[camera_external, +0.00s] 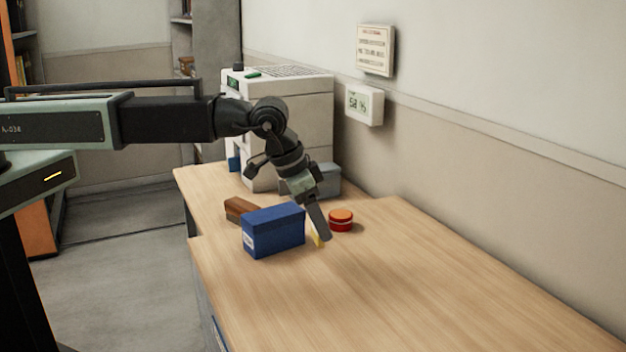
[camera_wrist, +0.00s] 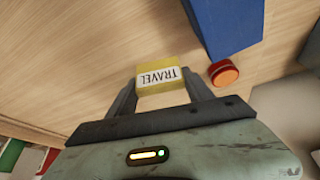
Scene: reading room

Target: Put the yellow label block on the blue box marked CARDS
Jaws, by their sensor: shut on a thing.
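The yellow label block (camera_wrist: 156,77) is between the two fingers of my gripper (camera_wrist: 161,93) in the wrist view. Its white label reads TRAVEL. My gripper (camera_external: 322,238) is shut on it, pointing down at the right of the blue box (camera_external: 273,234).
A red round tin with an orange top (camera_external: 341,221) stands close right of my gripper. A brown block (camera_external: 239,209) lies behind the blue box. A grey box (camera_external: 327,180) and a white machine (camera_external: 305,115) stand at the back. The table's front right (camera_external: 420,290) is clear.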

